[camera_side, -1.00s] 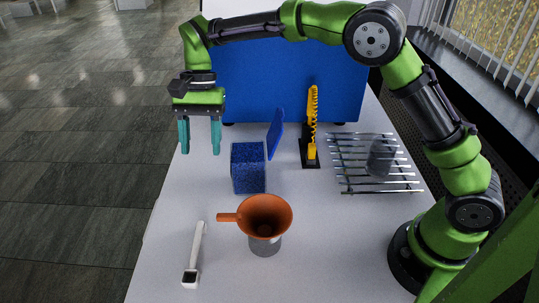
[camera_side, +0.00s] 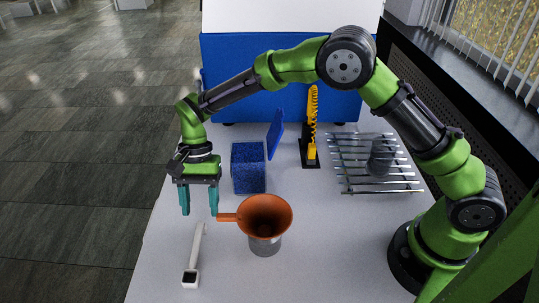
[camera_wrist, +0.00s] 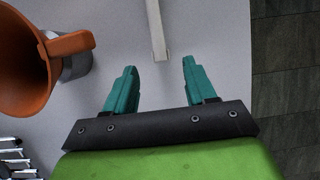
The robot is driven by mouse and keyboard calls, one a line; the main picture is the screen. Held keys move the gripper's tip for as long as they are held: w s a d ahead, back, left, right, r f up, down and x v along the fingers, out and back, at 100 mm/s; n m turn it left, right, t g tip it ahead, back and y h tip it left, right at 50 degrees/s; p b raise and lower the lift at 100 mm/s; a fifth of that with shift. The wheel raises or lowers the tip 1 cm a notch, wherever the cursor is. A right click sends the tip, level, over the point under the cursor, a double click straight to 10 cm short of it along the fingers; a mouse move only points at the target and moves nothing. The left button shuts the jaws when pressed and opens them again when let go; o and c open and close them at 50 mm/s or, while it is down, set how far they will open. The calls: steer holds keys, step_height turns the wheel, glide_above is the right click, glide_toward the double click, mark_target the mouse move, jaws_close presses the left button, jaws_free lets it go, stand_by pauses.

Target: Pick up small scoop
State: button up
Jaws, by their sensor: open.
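The small scoop (camera_side: 194,258) is white with a long thin handle and a small square dark-filled cup at its near end. It lies on the white table at the front left in the side view. In the wrist view, part of its handle (camera_wrist: 155,28) shows at the top, ahead of the gap between the fingers; its cup is out of that view. My gripper (camera_side: 199,213) has teal fingers pointing down, open and empty, above the table and behind the handle's far end. In the wrist view, the open fingers (camera_wrist: 160,72) stand on either side of the handle's line.
An orange funnel (camera_side: 265,214) sits on a grey metal container (camera_side: 265,246) right of the scoop, its handle pointing toward my gripper. A blue box (camera_side: 249,168), yellow-black stand (camera_side: 312,125) and metal rack (camera_side: 350,175) stand farther back. The table's left edge is close.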

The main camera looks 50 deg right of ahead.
mark_target(200, 221)
steer(key=x, duration=0.4)
steer(key=shift+s+a+f, duration=0.15)
steer(key=shift+s+a, duration=0.05)
steer(key=shift+a, duration=0.1)
steer(key=shift+c, duration=0.3)
jaws_close()
